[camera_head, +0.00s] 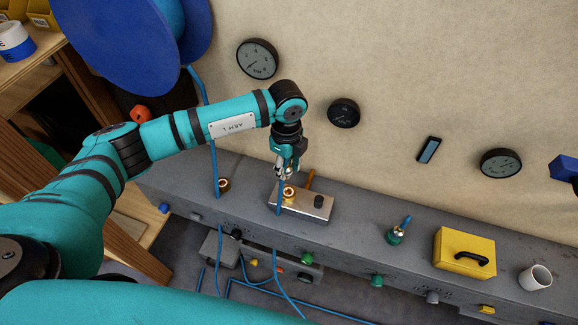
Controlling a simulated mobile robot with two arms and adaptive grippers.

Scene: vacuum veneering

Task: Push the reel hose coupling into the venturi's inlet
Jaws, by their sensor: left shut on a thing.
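The venturi (318,214) is a metal block on the grey ledge, with a brass inlet fitting (290,196) on its left part and a dark knob (318,201) on its right part. My left gripper (284,173) points down just above the brass fitting. It is shut on a small metallic piece, apparently the reel hose coupling (281,172), which is mostly hidden by the fingers. A blue hose (279,207) runs down from there past the front of the block. I cannot tell whether the coupling touches the inlet. My right gripper is out of view.
The blue hose reel (125,50) is at the upper left. A brass ring (223,184) lies left of the venturi. Gauges hang on the wall behind.

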